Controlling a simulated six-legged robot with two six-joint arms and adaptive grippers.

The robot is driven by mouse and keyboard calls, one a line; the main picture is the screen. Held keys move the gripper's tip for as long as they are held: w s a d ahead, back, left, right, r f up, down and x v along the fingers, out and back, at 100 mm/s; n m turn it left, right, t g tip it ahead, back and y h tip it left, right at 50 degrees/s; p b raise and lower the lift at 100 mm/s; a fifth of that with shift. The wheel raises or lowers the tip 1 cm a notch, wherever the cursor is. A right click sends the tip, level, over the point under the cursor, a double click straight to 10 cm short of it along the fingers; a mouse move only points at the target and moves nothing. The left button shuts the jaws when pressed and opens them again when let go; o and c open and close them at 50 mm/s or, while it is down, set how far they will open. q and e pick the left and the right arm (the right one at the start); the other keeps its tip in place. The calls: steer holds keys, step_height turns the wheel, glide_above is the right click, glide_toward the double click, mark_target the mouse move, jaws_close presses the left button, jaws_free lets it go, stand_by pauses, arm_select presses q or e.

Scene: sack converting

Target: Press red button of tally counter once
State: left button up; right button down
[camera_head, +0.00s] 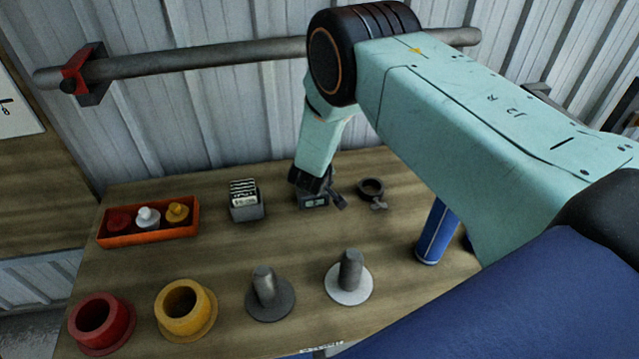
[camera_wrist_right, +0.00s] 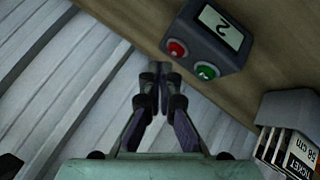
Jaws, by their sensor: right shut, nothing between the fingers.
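The tally counter is a dark grey box (camera_wrist_right: 212,35) on the wooden table in the right wrist view. It has a small display showing what looks like a 2, a red button (camera_wrist_right: 176,48) and a green button (camera_wrist_right: 206,71). My right gripper (camera_wrist_right: 156,72) is shut and empty. Its fingertips appear close to the red button, to its lower left in that view; I cannot tell whether they touch it. In the head view the counter (camera_head: 313,201) is partly hidden by my right gripper (camera_head: 330,192), and the buttons cannot be made out. My left gripper is not in view.
A ticket holder (camera_head: 246,207) stands left of the counter, a dark ring clamp (camera_head: 371,188) right of it. An orange tray (camera_head: 150,237) holds small knobs. Red and yellow flanged cups (camera_head: 186,310) and two pegged discs (camera_head: 349,285) stand in front. A corrugated wall is behind.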

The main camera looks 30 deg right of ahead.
steer(key=shift+d, duration=0.1)
steer(key=shift+s, duration=0.1)
stand_by(0.5)
steer(key=shift+f, duration=0.2)
steer(key=shift+f+b, duration=0.2)
steer(key=shift+b, duration=0.2)
steer(key=shift+f+b, duration=0.4)
steer(key=shift+f, duration=0.1)
stand_by(0.5)
stand_by(0.4)
steer(key=shift+r+p, duration=0.7)
steer(key=shift+r, duration=0.25)
